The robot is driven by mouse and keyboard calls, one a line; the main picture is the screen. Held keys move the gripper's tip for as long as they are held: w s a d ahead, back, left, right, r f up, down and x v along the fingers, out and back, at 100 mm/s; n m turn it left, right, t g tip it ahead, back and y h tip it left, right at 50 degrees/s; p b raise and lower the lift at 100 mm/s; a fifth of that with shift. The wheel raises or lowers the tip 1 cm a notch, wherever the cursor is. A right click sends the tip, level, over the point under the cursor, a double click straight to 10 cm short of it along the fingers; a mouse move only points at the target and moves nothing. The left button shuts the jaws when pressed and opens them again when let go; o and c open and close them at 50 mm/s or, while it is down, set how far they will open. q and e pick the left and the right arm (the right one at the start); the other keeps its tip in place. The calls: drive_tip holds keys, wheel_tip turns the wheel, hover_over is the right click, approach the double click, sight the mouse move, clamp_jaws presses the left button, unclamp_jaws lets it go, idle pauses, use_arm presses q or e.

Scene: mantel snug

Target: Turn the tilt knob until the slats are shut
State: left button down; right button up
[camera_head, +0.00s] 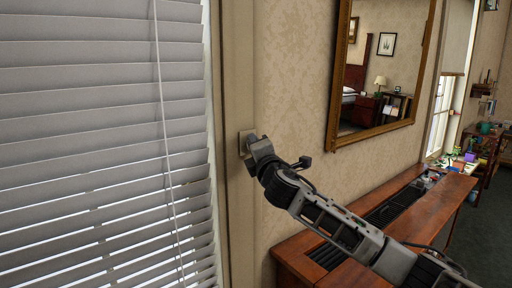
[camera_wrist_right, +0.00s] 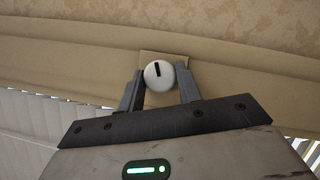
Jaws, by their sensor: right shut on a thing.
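The tilt knob (camera_wrist_right: 159,74) is a round white knob with a dark mark, on a square beige plate (camera_wrist_right: 150,56) in the right wrist view. My right gripper (camera_wrist_right: 160,82) has a finger on each side of the knob and is shut on it. In the head view the plate (camera_head: 244,142) shows on the window frame, and my gripper (camera_head: 258,147) hides the knob. The pale slats (camera_head: 90,130) of the blind are tilted, with bright gaps between the lower ones. My left gripper is not in view.
A thin white cord (camera_head: 165,130) hangs in front of the blind. A wooden cabinet or shelf (camera_head: 440,205) with a dark grille runs along the wall below my right arm. A framed mirror (camera_head: 335,75) hangs above it.

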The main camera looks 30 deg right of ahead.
drive_tip(key=o, duration=1)
drive_tip(key=shift+c, duration=0.2)
drive_tip(key=b+v, duration=0.2)
drive_tip(key=v, duration=1.4)
drive_tip(key=shift+b, duration=0.3)
drive_tip(key=shift+d, duration=0.1)
